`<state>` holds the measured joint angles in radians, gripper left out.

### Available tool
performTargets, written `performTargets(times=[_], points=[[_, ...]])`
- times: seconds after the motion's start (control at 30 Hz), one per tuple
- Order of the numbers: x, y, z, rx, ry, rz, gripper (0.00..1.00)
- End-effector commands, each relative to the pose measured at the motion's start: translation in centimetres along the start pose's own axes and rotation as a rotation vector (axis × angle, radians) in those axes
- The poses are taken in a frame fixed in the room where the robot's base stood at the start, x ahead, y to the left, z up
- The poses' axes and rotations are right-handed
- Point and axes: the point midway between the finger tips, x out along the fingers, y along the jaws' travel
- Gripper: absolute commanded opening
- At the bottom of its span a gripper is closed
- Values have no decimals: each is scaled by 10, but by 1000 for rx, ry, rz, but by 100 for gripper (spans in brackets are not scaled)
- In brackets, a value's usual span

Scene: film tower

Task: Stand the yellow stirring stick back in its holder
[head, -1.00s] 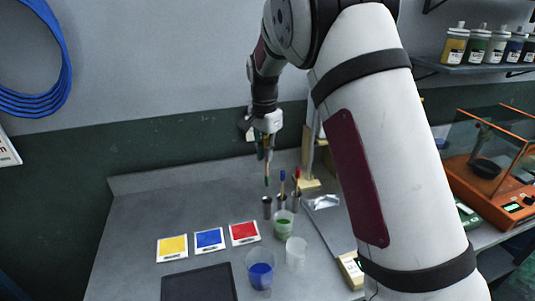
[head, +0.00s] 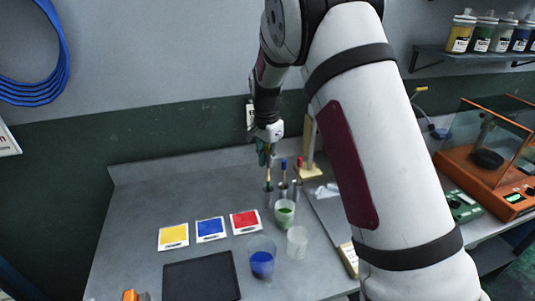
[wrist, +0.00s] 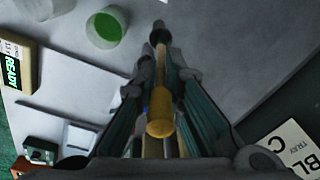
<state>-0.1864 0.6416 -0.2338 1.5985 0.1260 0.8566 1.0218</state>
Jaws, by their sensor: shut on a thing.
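My gripper (head: 266,152) is shut on the yellow stirring stick and holds it near upright, tip down. The stick's yellow end (wrist: 160,115) shows between the fingers in the wrist view. Its lower shaft (head: 269,177) shows below the fingers in the head view. The lower end is at the mouth of the leftmost small metal holder (head: 268,197), also seen as a dark cylinder (wrist: 160,33) in the wrist view. I cannot tell how deep it sits. To its right, a blue-topped stick (head: 284,166) and a red-topped stick (head: 299,163) stand in similar holders.
A green-filled cup (head: 284,214), a clear cup (head: 297,242) and a blue-filled cup (head: 262,259) stand in front of the holders. Yellow (head: 173,237), blue (head: 210,230) and red (head: 244,222) cards lie left, above a dark mat (head: 201,277). The bench's back left is clear.

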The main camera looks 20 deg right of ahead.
Motion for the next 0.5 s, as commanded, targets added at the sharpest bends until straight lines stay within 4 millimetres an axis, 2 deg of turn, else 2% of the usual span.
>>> performTargets(times=[0.5], points=[[34, 1, 2, 0, -1, 0, 0]])
